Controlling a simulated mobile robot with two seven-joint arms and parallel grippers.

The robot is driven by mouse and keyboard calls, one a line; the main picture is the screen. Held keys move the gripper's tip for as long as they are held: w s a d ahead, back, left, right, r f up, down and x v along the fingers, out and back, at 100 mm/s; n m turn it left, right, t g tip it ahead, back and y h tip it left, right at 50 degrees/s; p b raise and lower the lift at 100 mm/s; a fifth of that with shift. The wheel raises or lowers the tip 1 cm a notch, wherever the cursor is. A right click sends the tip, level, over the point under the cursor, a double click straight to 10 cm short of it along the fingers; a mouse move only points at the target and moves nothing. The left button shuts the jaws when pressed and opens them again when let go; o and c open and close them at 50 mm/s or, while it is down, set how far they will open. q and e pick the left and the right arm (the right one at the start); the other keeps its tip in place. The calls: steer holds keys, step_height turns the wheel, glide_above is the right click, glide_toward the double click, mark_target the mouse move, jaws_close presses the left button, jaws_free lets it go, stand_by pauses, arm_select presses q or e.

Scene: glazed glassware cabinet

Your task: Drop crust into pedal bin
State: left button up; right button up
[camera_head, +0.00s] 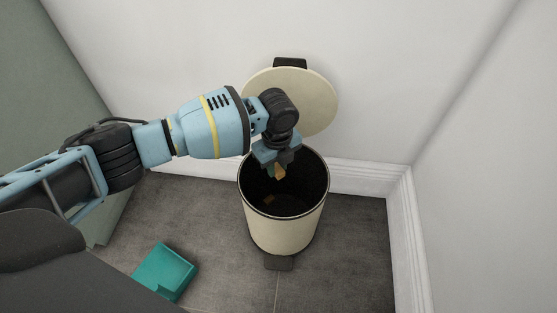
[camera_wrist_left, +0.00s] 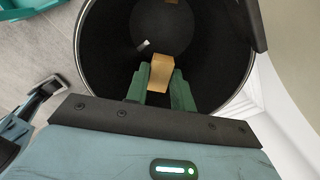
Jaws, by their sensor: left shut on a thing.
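The pedal bin (camera_head: 283,237) is a cream cylinder with a black inside, standing upright on the floor near the wall. Its round cream lid (camera_head: 318,103) is up, leaning back towards the wall. My left gripper (camera_head: 278,168) is over the bin's opening, pointing down. It is shut on the crust (camera_head: 280,174), a small tan-brown piece. The crust also shows between the green fingertips in the left wrist view (camera_wrist_left: 161,72), with the dark bin inside around it.
A small brownish piece (camera_head: 268,199) shows inside the bin. A black pedal (camera_head: 279,263) sticks out at its front. A teal box (camera_head: 164,271) is on the grey floor to the left. White walls with skirting meet in a corner at the right.

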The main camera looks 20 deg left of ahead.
mark_target(277, 168)
arm_select(q)
steer(key=shift+f, duration=0.3)
steer(key=o, duration=1)
steer(key=shift+r, duration=0.1)
step_height(277, 168, up, 7)
steer(key=p, duration=0.3)
steer(key=shift+r, duration=0.35)
